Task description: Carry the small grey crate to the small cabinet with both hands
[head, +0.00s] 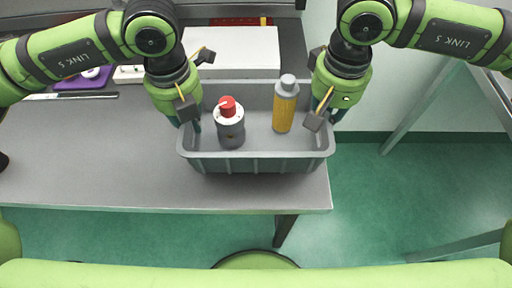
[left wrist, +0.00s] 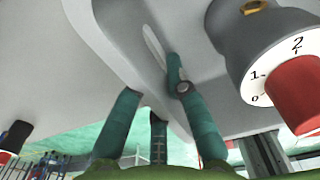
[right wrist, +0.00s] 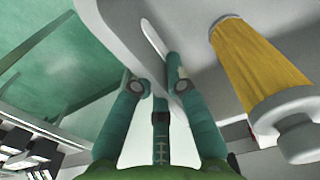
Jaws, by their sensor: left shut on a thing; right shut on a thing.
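The small grey crate (head: 255,162) is at the right end of the grey table, near its front edge. In it stand a grey device with a red knob (head: 230,124) on the left and a yellow bottle with a grey cap (head: 284,106) on the right. My left gripper (head: 190,122) is shut on the crate's left wall; the left wrist view shows its fingers around the wall (left wrist: 130,60). My right gripper (head: 322,117) is shut on the crate's right wall, also seen in the right wrist view (right wrist: 135,45). The small cabinet is not recognisable here.
The grey table (head: 90,160) is clear left of the crate. Behind are a white box (head: 232,48), a purple item (head: 84,80) and a dark bar (head: 75,96). Green floor (head: 420,200) is open to the right, with a slanted grey frame (head: 425,100) there.

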